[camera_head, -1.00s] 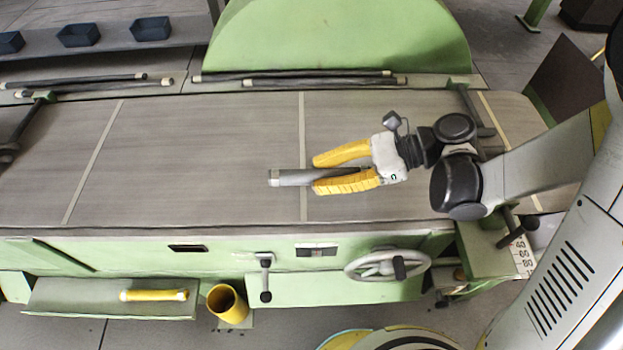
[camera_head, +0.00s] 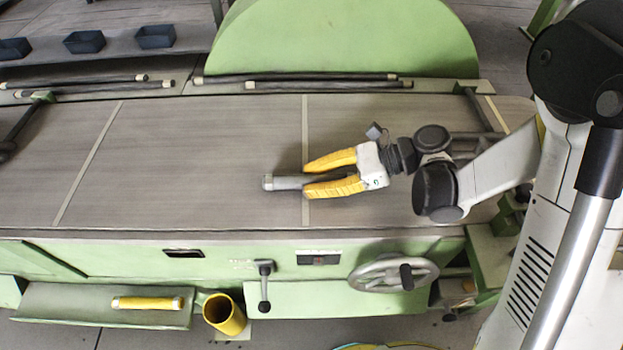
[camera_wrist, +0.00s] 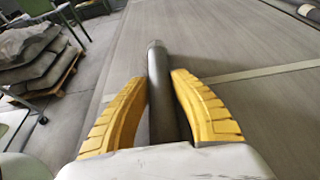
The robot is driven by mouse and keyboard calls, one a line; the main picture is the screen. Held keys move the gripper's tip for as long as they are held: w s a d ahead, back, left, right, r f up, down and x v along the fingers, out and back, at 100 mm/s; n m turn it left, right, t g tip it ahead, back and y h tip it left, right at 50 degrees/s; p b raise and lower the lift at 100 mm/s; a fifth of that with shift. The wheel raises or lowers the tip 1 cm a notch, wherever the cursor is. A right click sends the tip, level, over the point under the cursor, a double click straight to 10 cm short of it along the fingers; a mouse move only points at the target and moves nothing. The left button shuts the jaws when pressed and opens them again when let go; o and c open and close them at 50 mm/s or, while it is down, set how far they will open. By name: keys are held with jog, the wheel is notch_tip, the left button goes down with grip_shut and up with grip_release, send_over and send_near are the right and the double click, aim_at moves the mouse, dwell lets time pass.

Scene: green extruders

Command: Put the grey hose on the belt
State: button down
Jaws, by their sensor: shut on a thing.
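The grey hose (camera_head: 283,183) is a short tube with a pale end. My gripper (camera_head: 305,181) has yellow fingers and is shut on the hose, which points left out of the fingertips. In the wrist view the hose (camera_wrist: 158,90) runs between the two fingers of my gripper (camera_wrist: 160,80), its far end beyond the tips. The belt (camera_head: 210,170) is a wide grey-brown surface with pale cross lines. The hose is over the belt; I cannot tell whether it touches it.
Several dark rods with pale ends lie along the belt's back edge, such as one rod (camera_head: 330,84). A yellow hose (camera_head: 148,303) lies on the front shelf beside a yellow cup (camera_head: 224,314). A handwheel (camera_head: 393,274) sticks out in front. The belt's left part is clear.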

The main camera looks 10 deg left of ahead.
jog(key=c, duration=1.2)
grip_release()
